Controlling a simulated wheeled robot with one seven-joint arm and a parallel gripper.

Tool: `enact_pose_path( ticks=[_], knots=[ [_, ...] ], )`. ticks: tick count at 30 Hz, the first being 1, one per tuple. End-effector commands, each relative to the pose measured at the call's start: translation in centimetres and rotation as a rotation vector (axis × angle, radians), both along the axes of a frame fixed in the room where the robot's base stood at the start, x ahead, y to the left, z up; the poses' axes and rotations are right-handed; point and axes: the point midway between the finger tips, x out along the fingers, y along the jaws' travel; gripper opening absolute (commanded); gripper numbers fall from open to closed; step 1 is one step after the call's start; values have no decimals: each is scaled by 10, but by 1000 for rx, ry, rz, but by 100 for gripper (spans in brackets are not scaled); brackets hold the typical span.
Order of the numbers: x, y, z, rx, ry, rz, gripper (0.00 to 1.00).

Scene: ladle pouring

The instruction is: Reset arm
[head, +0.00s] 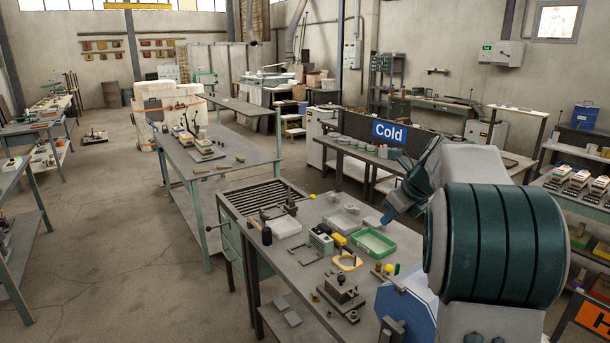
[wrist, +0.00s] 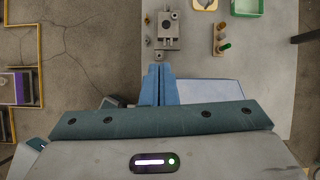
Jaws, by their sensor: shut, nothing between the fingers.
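My gripper (wrist: 159,82) shows in the wrist view with its two blue fingers together and nothing between them. In the head view its dark green body and blue fingertips (head: 387,217) hang at the right, in front of the cold bench. In the wrist view the fingers point toward a grey clamp fixture (wrist: 168,32) lying below on the worktable (wrist: 185,65). The fixture also shows on the worktable in the head view (head: 341,288). The fingers appear above the table, not touching anything. A large part of my arm hides the right of the head view.
A green tray (head: 373,242), a yellow-rimmed piece (head: 347,262) and small pegs (wrist: 221,46) are on the worktable. A hammer (head: 260,230) is at its left edge. A "Cold" sign (head: 389,133) stands behind. Open floor (head: 130,260) lies to the left.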

Motion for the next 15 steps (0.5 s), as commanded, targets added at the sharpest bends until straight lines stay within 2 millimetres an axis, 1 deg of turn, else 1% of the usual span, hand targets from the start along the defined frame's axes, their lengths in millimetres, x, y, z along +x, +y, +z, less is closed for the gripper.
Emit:
enact_pose_path(
  ticks=[2,8,9,11,15],
  knots=[
    [-18,11,-1,-56,-22,109,0],
    [-81,47,-11,-277,-94,535,0],
    [-94,54,-14,-323,-109,628,0],
    [-114,63,-19,-395,-132,765,0],
    [-162,84,-36,-559,-180,1098,0]
  ],
)
